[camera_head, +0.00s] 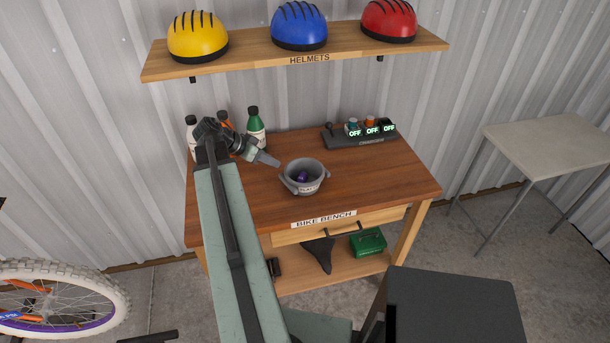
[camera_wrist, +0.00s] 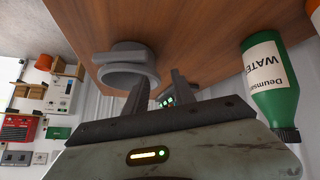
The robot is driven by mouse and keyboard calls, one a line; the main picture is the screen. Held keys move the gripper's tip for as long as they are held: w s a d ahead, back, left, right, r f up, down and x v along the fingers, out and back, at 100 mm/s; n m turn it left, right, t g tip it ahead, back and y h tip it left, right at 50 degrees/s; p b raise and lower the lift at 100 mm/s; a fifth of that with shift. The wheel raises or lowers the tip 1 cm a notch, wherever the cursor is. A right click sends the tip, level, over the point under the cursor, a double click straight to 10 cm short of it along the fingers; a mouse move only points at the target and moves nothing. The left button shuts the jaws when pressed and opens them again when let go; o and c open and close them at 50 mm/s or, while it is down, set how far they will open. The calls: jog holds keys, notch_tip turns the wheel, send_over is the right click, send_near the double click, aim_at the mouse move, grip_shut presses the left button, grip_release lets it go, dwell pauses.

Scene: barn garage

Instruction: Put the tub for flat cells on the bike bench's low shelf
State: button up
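The grey tub (camera_head: 291,186), with two side lugs and a label reading something like "FLAT", stands upright on the bike bench's top (camera_head: 385,185). A small purple item (camera_head: 303,176) lies inside it. My gripper (camera_head: 272,160) is just left of the tub, its fingers pointing towards it and apart from it. In the wrist view the tub (camera_wrist: 125,70) is beyond the fingers, which stand apart with nothing between them (camera_wrist: 156,95). The low shelf (camera_head: 340,272) is under the drawer, partly hidden by my arm.
A black saddle (camera_head: 319,254) and green box (camera_head: 368,242) occupy the low shelf. Bottles, including a green one (camera_head: 256,128), stand behind my gripper. A switch panel (camera_head: 360,137) is at the back right. The helmet shelf (camera_head: 230,63) hangs above. The bench top's right side is clear.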

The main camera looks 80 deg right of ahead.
aim_at(294, 164)
jog(key=shift+m, duration=0.5)
jog(key=s+d+f+b, duration=0.1)
jog(key=s, duration=0.1)
jog(key=s+d+f+b, duration=0.3)
jog(key=s+b, duration=0.1)
jog(key=shift+s+d+f, duration=0.15)
jog(key=shift+s+f, duration=0.2)
jog(key=shift+s+d+f+b, duration=0.15)
jog(key=shift+s+d+b, duration=0.1)
jog(key=shift+b, duration=0.15)
jog(key=shift+r, duration=0.2)
grip_shut()
